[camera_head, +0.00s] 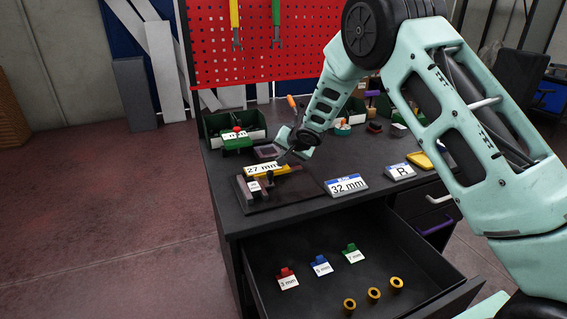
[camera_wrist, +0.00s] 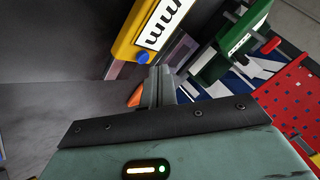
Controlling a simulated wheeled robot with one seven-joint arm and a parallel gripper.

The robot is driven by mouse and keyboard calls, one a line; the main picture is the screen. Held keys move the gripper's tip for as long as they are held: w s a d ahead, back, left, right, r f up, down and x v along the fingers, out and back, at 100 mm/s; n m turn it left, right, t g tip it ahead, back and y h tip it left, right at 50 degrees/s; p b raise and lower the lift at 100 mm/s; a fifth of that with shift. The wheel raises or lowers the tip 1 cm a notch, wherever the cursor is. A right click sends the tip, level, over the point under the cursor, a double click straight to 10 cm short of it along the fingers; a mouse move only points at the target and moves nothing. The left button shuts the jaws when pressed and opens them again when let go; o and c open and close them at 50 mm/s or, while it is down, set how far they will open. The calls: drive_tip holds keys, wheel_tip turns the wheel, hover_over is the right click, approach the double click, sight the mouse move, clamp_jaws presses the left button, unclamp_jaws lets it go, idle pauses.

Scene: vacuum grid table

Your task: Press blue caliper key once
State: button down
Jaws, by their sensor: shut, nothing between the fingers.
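The yellow caliper (camera_head: 284,171) with a 27 mm label rests on a dark stand near the table's front left. In the wrist view, its yellow body (camera_wrist: 125,45) is at the top centre with a white label. The small round blue key (camera_wrist: 143,57) sits at its lower end. My gripper (camera_wrist: 160,70) is shut and empty, its tips just right of and below the blue key. A gap or contact between tips and key cannot be told. In the head view, my gripper (camera_head: 286,155) is at the caliper's far side, and the key cannot be made out.
The open drawer (camera_head: 330,300) below holds coloured labelled pieces and yellow rings. A red pegboard (camera_head: 262,60) stands behind.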

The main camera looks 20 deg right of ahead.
sight(285, 166)
drive_tip(key=shift+f, duration=0.1)
idle(0.7)
drive_tip(key=shift+f+b, duration=0.3)
drive_tip(key=shift+f, duration=0.05)
drive_tip(key=shift+f+b, duration=0.35)
drive_tip(key=shift+f, duration=0.1)
idle(0.6)
drive_tip(key=shift+r, duration=0.1)
drive_tip(key=shift+r+p, duration=0.75)
drive_tip(key=shift+p, duration=0.05)
wheel_tip(285, 166, up, 5)
drive_tip(key=p, duration=0.4)
idle(0.9)
